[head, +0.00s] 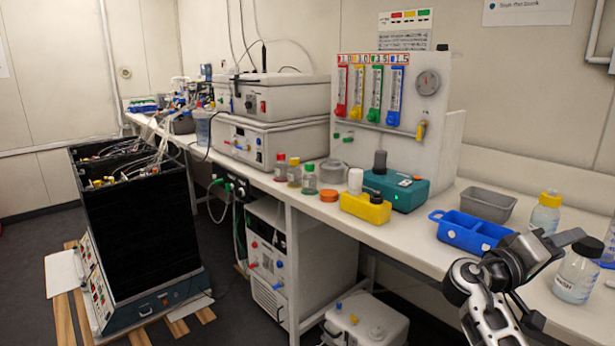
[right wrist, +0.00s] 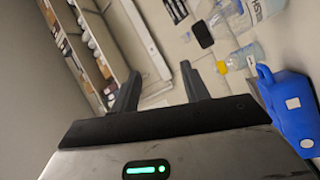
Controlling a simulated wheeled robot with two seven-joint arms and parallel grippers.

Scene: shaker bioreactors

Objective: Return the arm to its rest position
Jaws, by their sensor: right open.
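My right gripper (head: 575,240) is at the lower right of the head view, above the right part of the bench. In the right wrist view its two fingers (right wrist: 160,90) stand apart with nothing between them. The right arm comes up from the bottom edge of the head view. A blue tray (head: 470,228) sits on the bench just left of the gripper; it also shows at the right edge of the right wrist view (right wrist: 290,105). My left gripper is not in the head view.
A clear bottle with a yellow cap (head: 545,213) and a bottle with a dark cap (head: 577,272) stand close to the gripper. A grey bin (head: 488,204), a yellow rack (head: 366,208) and a teal device (head: 396,189) are on the bench (head: 400,238).

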